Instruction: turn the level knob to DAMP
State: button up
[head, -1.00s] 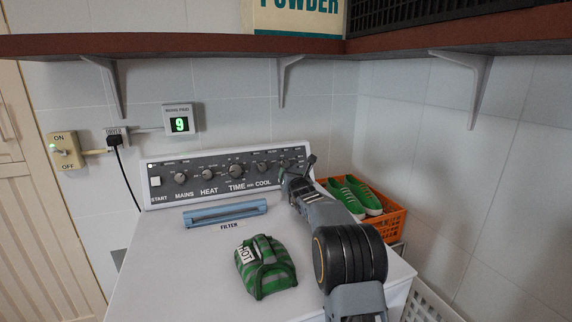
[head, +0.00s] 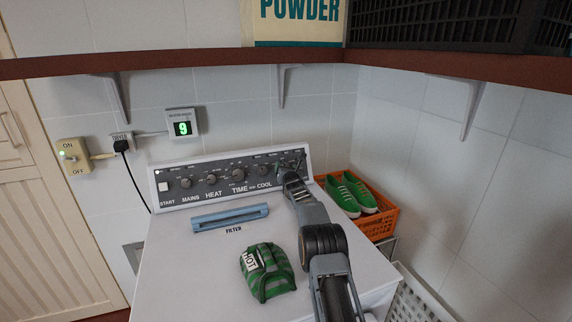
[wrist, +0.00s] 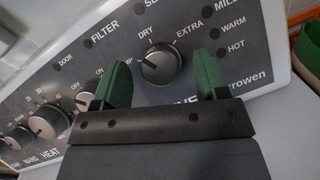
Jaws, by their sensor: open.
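The level knob (wrist: 160,62) is a round dark knob with a metallic rim at the right part of the dryer's control panel (wrist: 75,52). DRY is printed above it, EXTRA to its upper right, and a label ending in MP to its left.
A green striped cloth bundle labelled HOT (head: 267,272) lies on the dryer top (head: 185,265). A blue filter handle (head: 229,217) is behind it. Green shoes (head: 352,195) sit in an orange crate (head: 383,221) to the right. A brown shelf (head: 200,63) hangs above.

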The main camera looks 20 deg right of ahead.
dwell(0.3)
jog(key=c, duration=0.9)
jog(key=shift+d+n+y+b, duration=0.1)
jog(key=shift+n+y+b, duration=0.2)
jog(key=shift+n+y, duration=1.6)
jog(key=shift+n, duration=2.1)
